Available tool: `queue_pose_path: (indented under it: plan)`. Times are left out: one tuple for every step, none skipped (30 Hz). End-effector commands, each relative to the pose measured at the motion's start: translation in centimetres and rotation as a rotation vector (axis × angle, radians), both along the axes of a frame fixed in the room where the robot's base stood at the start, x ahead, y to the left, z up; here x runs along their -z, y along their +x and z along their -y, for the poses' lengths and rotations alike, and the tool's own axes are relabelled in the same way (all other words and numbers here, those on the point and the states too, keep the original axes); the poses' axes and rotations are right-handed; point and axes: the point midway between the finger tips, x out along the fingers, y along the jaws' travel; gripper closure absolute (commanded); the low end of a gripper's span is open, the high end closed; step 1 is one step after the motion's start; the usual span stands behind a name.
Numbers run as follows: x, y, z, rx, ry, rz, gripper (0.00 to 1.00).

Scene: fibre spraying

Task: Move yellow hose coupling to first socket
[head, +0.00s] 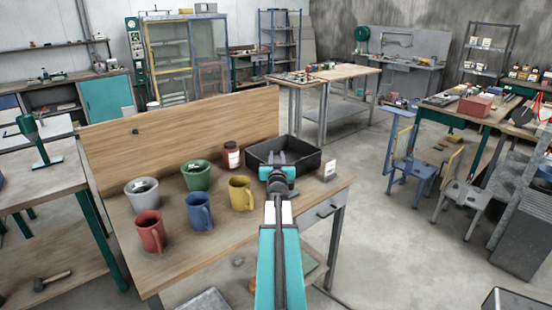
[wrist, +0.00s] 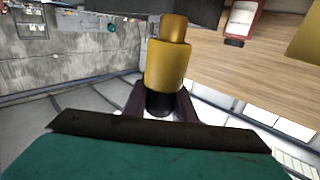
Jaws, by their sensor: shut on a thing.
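The yellow hose coupling (wrist: 167,65) is a stepped, brass-yellow cylinder with a dark end, in the middle of the wrist view. My gripper (wrist: 162,103) is shut on its dark end, with one finger on each side. In the head view my gripper (head: 277,158) is at the black tray (head: 312,160), at the right part of the wooden bench. The coupling cannot be made out there, and I cannot tell the gripper's exact height over the tray. I cannot identify a socket in either view.
A red jar (head: 231,156) stands left of the tray, and a small white card (head: 329,170) right of it. A yellow mug (head: 241,194), blue mug (head: 199,211), red mug (head: 150,232) and pots stand further left. A wooden backboard (head: 180,135) rises behind.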

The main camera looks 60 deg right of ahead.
Motion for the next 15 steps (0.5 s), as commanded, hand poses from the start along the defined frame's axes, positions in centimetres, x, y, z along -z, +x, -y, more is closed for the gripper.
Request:
queue_pose_path:
  plan:
    - [0.1, 0.0, -0.1, 0.000, -0.001, 0.001, 1.00]
    - [0.1, 0.0, -0.1, 0.000, -0.001, -0.001, 1.00]
    - [0.1, 0.0, -0.1, 0.000, 0.000, -0.001, 1.00]
    - [0.2, -0.1, -0.2, 0.000, 0.000, -0.002, 1.00]
    - [0.3, -0.1, -0.2, 0.000, 0.001, -0.003, 1.00]
    - [0.6, 0.0, -0.1, 0.000, 0.001, -0.003, 1.00]
    - [0.8, 0.0, -0.1, 0.000, 0.001, -0.003, 1.00]
    - [1.0, 0.0, -0.1, 0.000, 0.001, -0.003, 1.00]
    - [1.2, 0.0, -0.2, -0.001, 0.001, -0.003, 1.00]
    - [1.4, 0.0, -0.2, -0.001, 0.001, -0.003, 1.00]
    - [1.6, 0.0, -0.1, -0.001, 0.001, -0.003, 1.00]
    - [1.9, 0.0, -0.2, -0.001, 0.001, -0.003, 1.00]
    - [2.1, 0.0, -0.2, -0.001, 0.001, -0.003, 1.00]
    - [2.3, 0.0, -0.2, -0.001, 0.001, -0.003, 1.00]
    - [2.6, 0.0, -0.2, -0.001, 0.001, -0.003, 1.00]
